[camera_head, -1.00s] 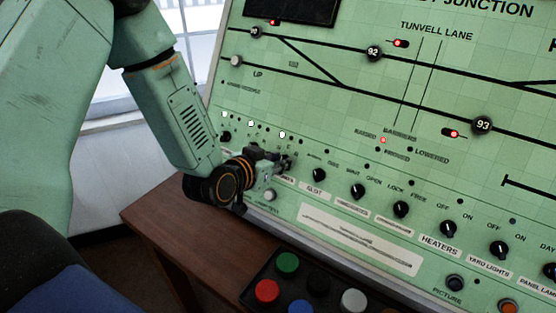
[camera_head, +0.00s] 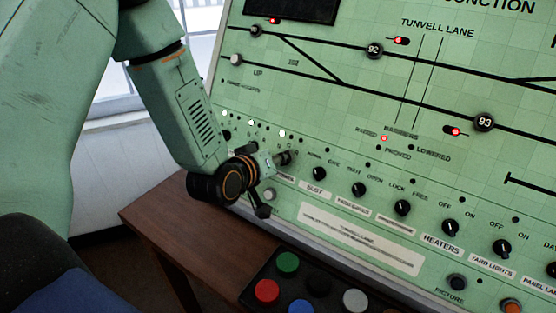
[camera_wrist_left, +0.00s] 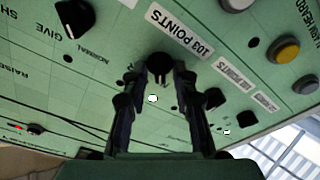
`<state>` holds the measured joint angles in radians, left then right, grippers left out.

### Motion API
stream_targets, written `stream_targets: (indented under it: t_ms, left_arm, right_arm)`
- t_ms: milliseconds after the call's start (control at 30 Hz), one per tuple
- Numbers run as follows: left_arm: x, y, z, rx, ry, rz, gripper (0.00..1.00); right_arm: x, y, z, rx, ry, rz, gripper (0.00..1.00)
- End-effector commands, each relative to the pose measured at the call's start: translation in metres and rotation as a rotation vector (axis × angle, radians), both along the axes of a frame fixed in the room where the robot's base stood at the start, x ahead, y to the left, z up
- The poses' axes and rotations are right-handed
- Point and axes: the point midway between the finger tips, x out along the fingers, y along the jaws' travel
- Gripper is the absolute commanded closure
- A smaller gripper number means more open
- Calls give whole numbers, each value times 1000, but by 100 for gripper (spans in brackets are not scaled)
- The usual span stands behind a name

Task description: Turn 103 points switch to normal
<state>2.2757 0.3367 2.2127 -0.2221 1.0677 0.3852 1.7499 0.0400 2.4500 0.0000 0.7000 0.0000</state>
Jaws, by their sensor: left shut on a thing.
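The 103 points switch is a black round knob (camera_wrist_left: 159,66) beside the "103 POINTS" label (camera_wrist_left: 180,29) on the green panel, in the left wrist view. My left gripper (camera_wrist_left: 160,82) has its two fingertips on either side of this knob and is shut on it. The knob's pointer direction is hard to tell. My right gripper is not in view.
More black knobs sit in a row to the right, such as the slot knob (camera_head: 319,173) and the heaters knob (camera_head: 450,227). A box of coloured buttons (camera_head: 262,270) stands below on the brown desk (camera_head: 160,215). A window is behind my left arm.

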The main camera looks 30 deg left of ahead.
Motion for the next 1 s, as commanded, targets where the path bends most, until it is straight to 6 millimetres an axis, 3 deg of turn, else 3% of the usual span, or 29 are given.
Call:
stream_targets:
  t_ms: [333,867,900,1000]
  left_arm:
    - [1,1,2,-124,7,70,100]
    - [2,2,2,-147,9,83,100]
    - [2,2,2,-147,9,83,71]
    - [1,1,2,-147,10,82,66]
  right_arm:
    - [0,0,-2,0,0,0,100]
    - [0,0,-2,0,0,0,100]
    - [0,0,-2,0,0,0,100]
    - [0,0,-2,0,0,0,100]
